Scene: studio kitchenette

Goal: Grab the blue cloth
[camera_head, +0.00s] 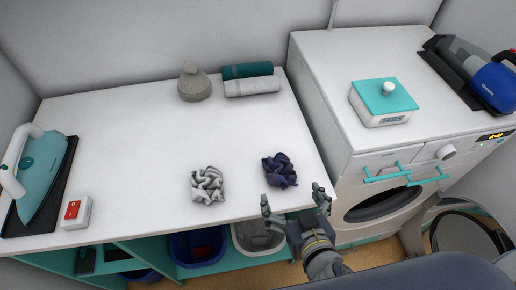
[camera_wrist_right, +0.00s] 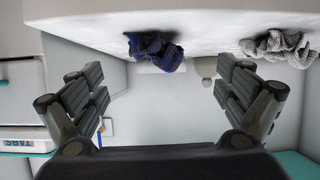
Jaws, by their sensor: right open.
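The crumpled dark blue cloth (camera_head: 280,170) lies on the white counter near its front right edge. A crumpled grey-white cloth (camera_head: 207,186) lies to its left, apart from it. My right gripper (camera_head: 294,198) is open and empty at the counter's front edge, just in front of the blue cloth and not around it. In the right wrist view, the blue cloth (camera_wrist_right: 154,50) shows beyond the open fingers of the right gripper (camera_wrist_right: 158,80), and the grey cloth (camera_wrist_right: 282,46) is at the upper right. My left gripper is not in view.
The white counter (camera_head: 120,135) has free room in its middle. A teal iron (camera_head: 41,175) stands at left beside a red-and-white box (camera_head: 76,212). A washing machine (camera_head: 345,70) carries a tabs box (camera_head: 383,101).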

